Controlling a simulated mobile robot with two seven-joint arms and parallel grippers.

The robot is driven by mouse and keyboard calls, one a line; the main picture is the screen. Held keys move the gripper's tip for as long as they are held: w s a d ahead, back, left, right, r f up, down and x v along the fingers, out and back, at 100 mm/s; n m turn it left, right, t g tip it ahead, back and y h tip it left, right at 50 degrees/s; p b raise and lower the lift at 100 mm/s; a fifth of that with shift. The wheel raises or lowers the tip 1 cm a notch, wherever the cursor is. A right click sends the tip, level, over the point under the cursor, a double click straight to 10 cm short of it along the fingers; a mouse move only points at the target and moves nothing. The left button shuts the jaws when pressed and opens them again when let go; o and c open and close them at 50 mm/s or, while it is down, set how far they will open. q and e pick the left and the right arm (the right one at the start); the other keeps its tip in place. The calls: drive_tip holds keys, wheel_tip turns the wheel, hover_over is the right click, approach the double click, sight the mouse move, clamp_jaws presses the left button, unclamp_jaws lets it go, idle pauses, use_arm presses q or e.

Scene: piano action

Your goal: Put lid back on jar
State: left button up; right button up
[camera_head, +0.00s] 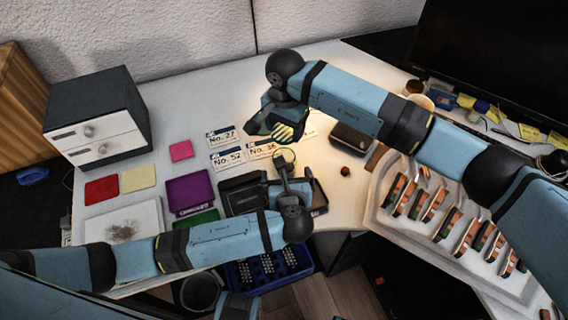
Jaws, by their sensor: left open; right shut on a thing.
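My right gripper (278,128) reaches down over the back middle of the desk. It is shut on a small yellowish-green piece (283,132), which looks like the lid; my gripper partly hides it. Just in front of it is a round, pale greenish thing (286,156), which looks like the jar seen from above. My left gripper (284,164) is open at the jar's near side, its fingers close to it. I cannot tell whether they touch it. The lid piece is behind the jar in the picture and appears apart from it.
White number cards (227,158) lie left of the grippers. A dark box (350,139) and a small brown knob (346,171) are to the right. A rack of piano parts (440,215) fills the right side. A drawer cabinet (98,120) stands at the back left.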

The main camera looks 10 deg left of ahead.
use_arm(q)
drive_tip(key=x, duration=0.6)
drive_tip(key=shift+w, duration=0.1)
drive_tip(key=c, duration=1.3)
use_arm(e)
drive_tip(key=shift+f, duration=2.45)
